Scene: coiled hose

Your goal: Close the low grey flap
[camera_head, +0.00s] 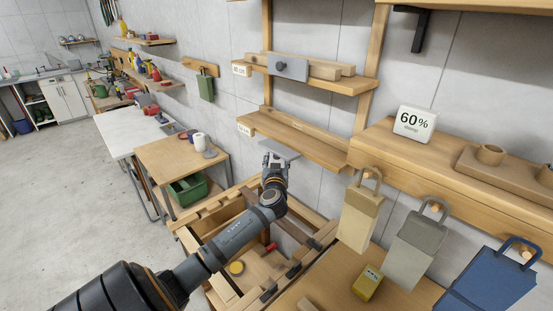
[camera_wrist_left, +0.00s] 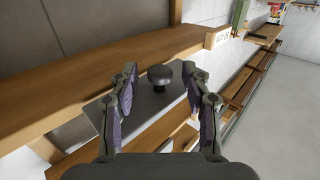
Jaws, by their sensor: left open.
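The low grey flap (camera_head: 281,148) sticks out, lying nearly flat, at the lower wall shelf in the head view; my gripper hides part of it. In the left wrist view the grey flap (camera_wrist_left: 150,118) is a smooth plate with a dark round knob (camera_wrist_left: 161,78). My left gripper (camera_head: 273,160) is at the flap's near side. In the left wrist view its fingers are spread open, one on each side of the knob in the picture. I cannot tell whether they touch it. My right gripper is out of view.
A second grey flap (camera_head: 289,68) with a knob stands upright on the upper shelf (camera_head: 330,82). The lower shelf board (camera_head: 300,139) runs just above my gripper. An open wooden workbench frame (camera_head: 190,238) lies below my arm. Bags (camera_head: 358,222) hang at the right.

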